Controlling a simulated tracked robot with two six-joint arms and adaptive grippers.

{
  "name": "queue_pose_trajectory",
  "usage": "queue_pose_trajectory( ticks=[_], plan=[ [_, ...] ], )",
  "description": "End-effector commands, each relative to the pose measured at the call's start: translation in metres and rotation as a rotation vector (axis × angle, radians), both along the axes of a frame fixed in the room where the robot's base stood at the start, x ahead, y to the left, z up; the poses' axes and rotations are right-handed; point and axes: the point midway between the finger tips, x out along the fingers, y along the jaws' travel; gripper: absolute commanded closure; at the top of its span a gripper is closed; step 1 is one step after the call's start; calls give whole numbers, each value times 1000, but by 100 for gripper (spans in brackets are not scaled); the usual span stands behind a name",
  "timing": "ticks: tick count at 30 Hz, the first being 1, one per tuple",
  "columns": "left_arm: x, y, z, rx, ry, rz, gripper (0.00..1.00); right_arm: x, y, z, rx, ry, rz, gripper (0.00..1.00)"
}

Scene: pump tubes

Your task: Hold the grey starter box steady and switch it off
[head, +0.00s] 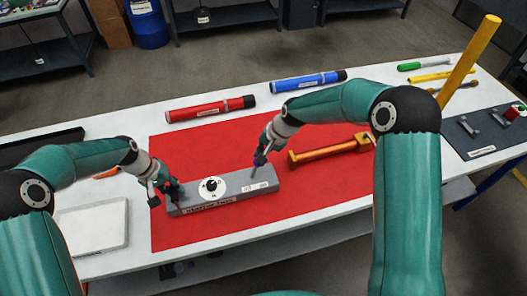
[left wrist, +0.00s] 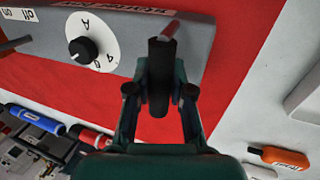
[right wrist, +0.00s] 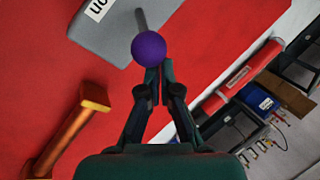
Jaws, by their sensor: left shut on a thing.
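The grey starter box (head: 228,201) lies on the red mat, with a white dial and black knob (head: 211,186) on top. A lever with a purple ball (head: 259,160) rises at its right end, near white off and on labels. My right gripper (head: 264,152) is at the lever. In the right wrist view its fingers are closed together right beside the purple ball (right wrist: 148,48), and contact is unclear. Which label the lever leans toward is unclear.
An orange tool (head: 325,152) lies right of the box on the red mat (head: 185,145). Red (head: 210,108) and blue (head: 307,82) tubes lie behind. A white slab (head: 92,226) is at left. A yellow post (head: 470,62) and dark panel (head: 480,140) are at right.

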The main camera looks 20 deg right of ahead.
Motion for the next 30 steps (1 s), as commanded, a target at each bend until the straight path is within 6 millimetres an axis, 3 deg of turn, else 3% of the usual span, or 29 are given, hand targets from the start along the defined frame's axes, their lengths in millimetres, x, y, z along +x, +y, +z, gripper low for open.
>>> queue_pose_trajectory(
  ticks=[5,20,30],
  plan=[
    [1,-1,0,-2,-3,4,100,-3,16,3,-60,10,13,100],
    [1,-1,0,-2,-4,5,100,-3,56,4,-476,-2,11,100],
    [1,0,1,-1,-4,4,100,-2,53,7,-470,-1,3,100]
  ],
)
